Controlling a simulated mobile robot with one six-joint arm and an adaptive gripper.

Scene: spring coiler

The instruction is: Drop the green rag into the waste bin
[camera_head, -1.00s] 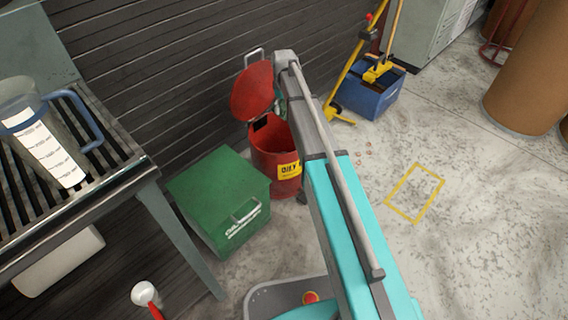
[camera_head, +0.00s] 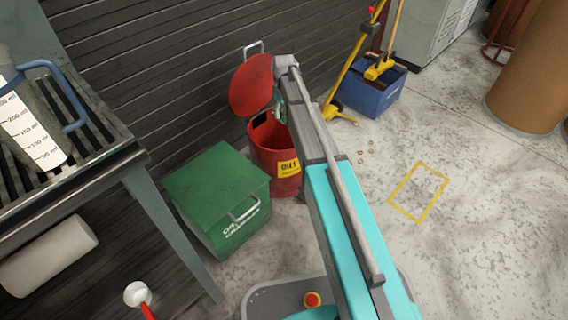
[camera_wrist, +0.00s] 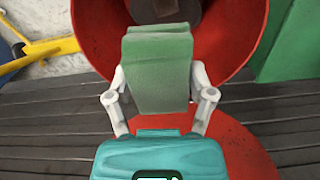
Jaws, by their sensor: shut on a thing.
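The green rag (camera_wrist: 158,75) is a folded pale green block in the wrist view. My gripper (camera_wrist: 158,88) is shut on it, with a white finger on each side. The waste bin (camera_head: 268,145) is red with a yellow label, and its red lid (camera_head: 250,86) stands open toward the wall. The wrist view shows the bin's round red opening (camera_wrist: 245,25) behind the rag, with something dark inside. In the head view my gripper is mostly hidden behind my arm, close to the bin's mouth.
A green lidded box (camera_head: 215,195) stands left of the bin. A blue mop bucket (camera_head: 372,92) with yellow parts is at the right. A slatted workbench (camera_head: 140,160) is at the left, with a measuring jug (camera_head: 30,125) on it. Open floor lies at the right.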

